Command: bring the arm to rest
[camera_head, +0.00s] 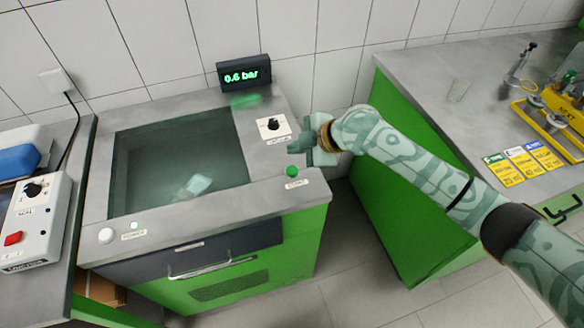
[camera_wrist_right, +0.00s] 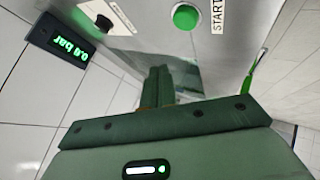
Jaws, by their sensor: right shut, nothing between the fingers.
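My right arm (camera_head: 400,155), patterned in pale green, reaches in from the right edge of the head view. My right gripper (camera_head: 300,147) is shut and empty, above the right edge of the testbench, between the dark knob (camera_head: 273,124) and the green START button (camera_head: 291,171). It looks apart from both, though its exact height is hard to tell. In the right wrist view its dark green fingers (camera_wrist_right: 159,88) are together, with the START button (camera_wrist_right: 186,17) beyond them. My left gripper is not in view.
The testbench (camera_head: 210,208) has a covered basin (camera_head: 180,160) with a pale object inside, and a display (camera_head: 244,73) reading 0.6 bar. A control box (camera_head: 35,220) stands at left. The right counter (camera_head: 430,90) carries cards and yellow fixtures. A floor gap separates the benches.

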